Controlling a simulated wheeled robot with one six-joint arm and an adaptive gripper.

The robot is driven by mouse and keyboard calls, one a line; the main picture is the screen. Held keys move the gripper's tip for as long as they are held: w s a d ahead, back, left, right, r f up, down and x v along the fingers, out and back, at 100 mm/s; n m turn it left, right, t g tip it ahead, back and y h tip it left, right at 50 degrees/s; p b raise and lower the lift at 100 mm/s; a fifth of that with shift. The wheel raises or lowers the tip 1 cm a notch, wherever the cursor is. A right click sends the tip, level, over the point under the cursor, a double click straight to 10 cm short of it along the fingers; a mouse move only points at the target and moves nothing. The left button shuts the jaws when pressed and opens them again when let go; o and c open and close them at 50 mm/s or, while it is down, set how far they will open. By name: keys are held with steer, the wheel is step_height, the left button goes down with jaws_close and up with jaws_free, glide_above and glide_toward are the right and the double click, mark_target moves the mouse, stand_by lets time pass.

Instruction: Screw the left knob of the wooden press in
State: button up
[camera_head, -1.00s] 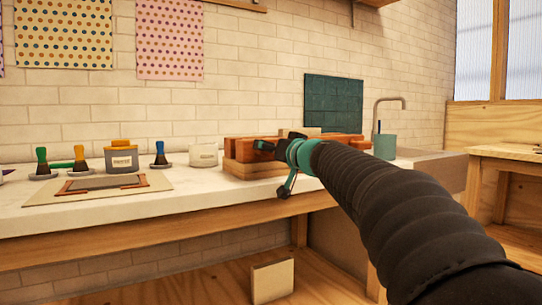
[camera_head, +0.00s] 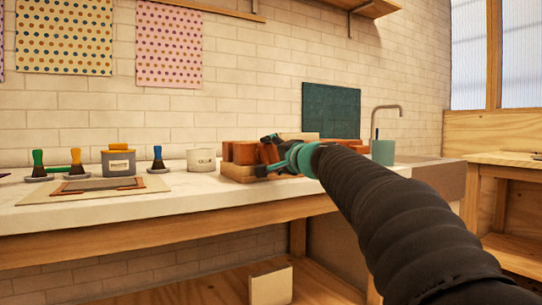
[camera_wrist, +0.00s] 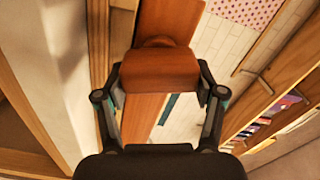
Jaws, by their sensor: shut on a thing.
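The wooden press (camera_head: 238,172) stands on the counter, with a pale base and reddish-brown upper parts. My gripper (camera_head: 266,156) is at its front, and my wrist hides much of its right part. In the wrist view, the fingers of my gripper (camera_wrist: 160,98) are shut on the reddish-brown wooden knob (camera_wrist: 160,68), one finger on each side. A reddish-brown board (camera_wrist: 172,18) of the press lies just beyond the knob. How deep the screw sits is hidden.
A white jar (camera_head: 201,160) stands left of the press. A grey tub (camera_head: 118,163), coloured-handled tools and a framed screen (camera_head: 100,184) lie further left. A teal cup (camera_head: 383,152) and a sink tap are at the right. The front counter strip is clear.

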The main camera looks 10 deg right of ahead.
steer(key=m, duration=0.4)
steer(key=shift+f+m, duration=0.3)
steer(key=shift+f, duration=0.05)
steer(key=m, duration=0.2)
steer(key=m+p, duration=0.1)
steer(key=m, duration=0.2)
steer(key=shift+s+f+m, duration=0.1)
steer(key=shift+f+m, duration=0.15)
steer(key=shift+m, duration=0.05)
steer(key=m+p, duration=0.2)
steer(key=m, duration=0.2)
steer(key=shift+a+f, duration=0.15)
steer(key=m+p, duration=0.1)
steer(key=m, duration=0.3)
steer(key=shift+a+f+m+p, duration=0.1)
steer(key=shift+a+m+p, duration=0.05)
steer(key=shift+m+p, duration=0.2)
steer(key=shift+s, duration=0.1)
steer(key=o, duration=1.1)
steer(key=shift+o, duration=0.2)
